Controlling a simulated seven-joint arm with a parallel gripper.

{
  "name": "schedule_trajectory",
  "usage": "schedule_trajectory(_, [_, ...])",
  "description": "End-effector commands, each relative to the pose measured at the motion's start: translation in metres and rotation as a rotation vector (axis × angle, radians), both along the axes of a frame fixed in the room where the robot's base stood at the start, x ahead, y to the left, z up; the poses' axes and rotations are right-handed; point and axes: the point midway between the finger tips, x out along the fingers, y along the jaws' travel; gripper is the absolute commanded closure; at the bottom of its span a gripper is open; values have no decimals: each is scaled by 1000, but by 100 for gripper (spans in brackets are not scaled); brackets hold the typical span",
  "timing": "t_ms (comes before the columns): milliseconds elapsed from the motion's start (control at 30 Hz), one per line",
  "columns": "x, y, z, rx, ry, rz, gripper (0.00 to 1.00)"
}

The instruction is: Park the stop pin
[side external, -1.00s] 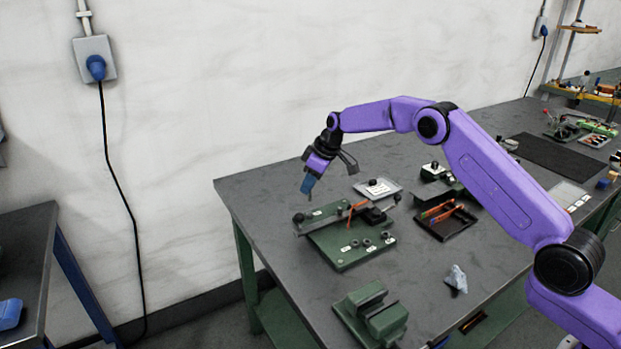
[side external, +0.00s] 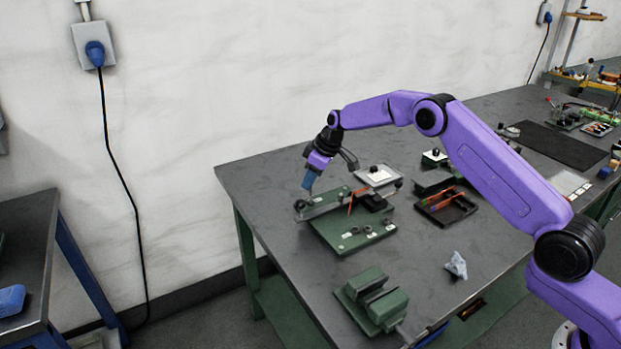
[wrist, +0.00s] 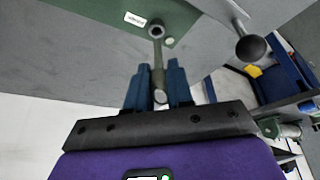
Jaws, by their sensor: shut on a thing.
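My gripper (side external: 308,183) has blue fingers and points down over the back left end of the green fixture plate (side external: 340,240). In the wrist view my gripper (wrist: 157,88) is shut on a slim grey-brown pin (wrist: 158,72), likely the stop pin. Its far end overlaps a dark round ring or bush (wrist: 156,28) at the plate's edge; I cannot tell whether it is in it or above it. A bar with a black ball knob (wrist: 250,48) lies to the right in the wrist view. The plate's front carries several small round fittings with white labels (side external: 342,248).
A black tray (side external: 452,217) with orange-handled tools lies right of the fixture. A white-topped plate (side external: 377,176) is behind it. Bare bench (side external: 265,190) is left of the fixture.

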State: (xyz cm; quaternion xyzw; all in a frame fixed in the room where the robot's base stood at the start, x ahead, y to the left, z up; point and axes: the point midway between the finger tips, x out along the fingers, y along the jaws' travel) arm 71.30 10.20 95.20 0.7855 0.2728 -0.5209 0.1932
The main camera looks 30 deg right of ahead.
Motion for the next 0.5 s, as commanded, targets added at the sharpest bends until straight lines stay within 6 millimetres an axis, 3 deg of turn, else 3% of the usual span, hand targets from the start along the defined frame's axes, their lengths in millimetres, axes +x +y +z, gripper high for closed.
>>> schedule_trajectory(500, [0,0,-8,0,0,2,100])
